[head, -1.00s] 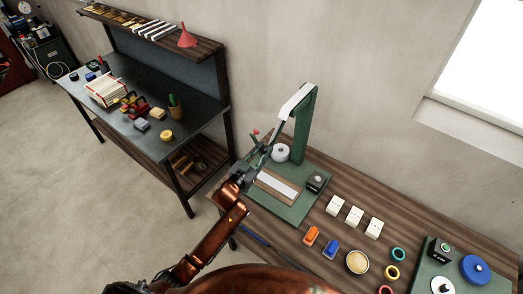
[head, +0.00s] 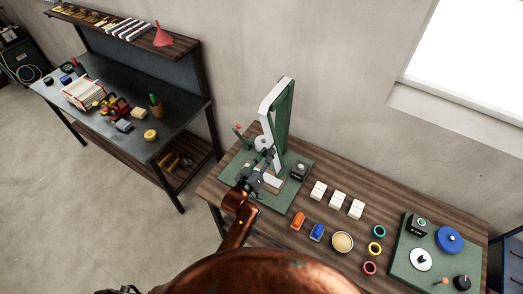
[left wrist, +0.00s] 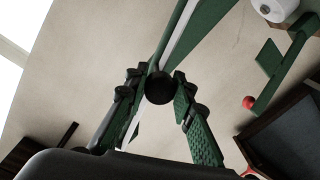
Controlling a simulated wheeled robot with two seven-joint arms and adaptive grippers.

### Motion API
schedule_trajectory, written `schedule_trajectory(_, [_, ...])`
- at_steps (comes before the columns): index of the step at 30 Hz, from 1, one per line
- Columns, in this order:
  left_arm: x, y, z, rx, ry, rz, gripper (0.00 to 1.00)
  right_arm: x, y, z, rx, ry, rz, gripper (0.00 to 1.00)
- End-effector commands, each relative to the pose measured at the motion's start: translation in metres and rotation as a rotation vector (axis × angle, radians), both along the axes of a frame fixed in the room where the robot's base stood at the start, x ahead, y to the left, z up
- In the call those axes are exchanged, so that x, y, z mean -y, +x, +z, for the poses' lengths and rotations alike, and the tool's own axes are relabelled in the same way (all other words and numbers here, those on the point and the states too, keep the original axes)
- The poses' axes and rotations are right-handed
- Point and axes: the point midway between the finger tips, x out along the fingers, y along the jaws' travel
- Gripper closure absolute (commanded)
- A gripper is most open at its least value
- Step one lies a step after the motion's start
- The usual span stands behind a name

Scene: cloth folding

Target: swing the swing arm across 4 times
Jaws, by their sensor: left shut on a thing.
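The swing arm (head: 267,115) is a white bar that hangs nearly straight down in front of a green upright post (head: 287,105) on a green base plate (head: 294,188). My left gripper (head: 262,164) is at its lower end. In the left wrist view a dark round knob (left wrist: 160,87) at the end of the bar sits between the fingers of my left gripper (left wrist: 161,93), which is shut on it. My gripper and arm hide part of the base plate in the head view. My right gripper is in neither view.
A lever with a red tip (head: 238,127) and a white roll (head: 263,142) stand beside the post. A second workbench (head: 120,95) stands at left.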

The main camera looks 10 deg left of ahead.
Motion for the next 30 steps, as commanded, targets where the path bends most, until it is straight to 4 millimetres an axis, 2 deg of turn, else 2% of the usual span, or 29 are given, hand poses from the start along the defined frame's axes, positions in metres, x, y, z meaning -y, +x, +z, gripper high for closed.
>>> schedule_trajectory(16, [0.006, -0.0021, 0.0025, -0.01, -0.028, -0.002, 1.0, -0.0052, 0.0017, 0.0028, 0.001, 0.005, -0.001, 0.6])
schedule_trajectory(17, [0.006, -0.0022, 0.0026, -0.009, -0.028, -0.003, 0.75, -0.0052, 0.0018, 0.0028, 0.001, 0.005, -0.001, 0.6])
schedule_trajectory(24, [0.0049, -0.002, 0.0023, -0.01, -0.026, -0.001, 0.59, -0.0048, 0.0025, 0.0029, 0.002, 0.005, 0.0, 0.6])
schedule_trajectory(30, [0.004, -0.002, 0.002, -0.01, -0.025, 0.0, 0.59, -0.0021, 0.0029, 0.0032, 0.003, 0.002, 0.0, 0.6])
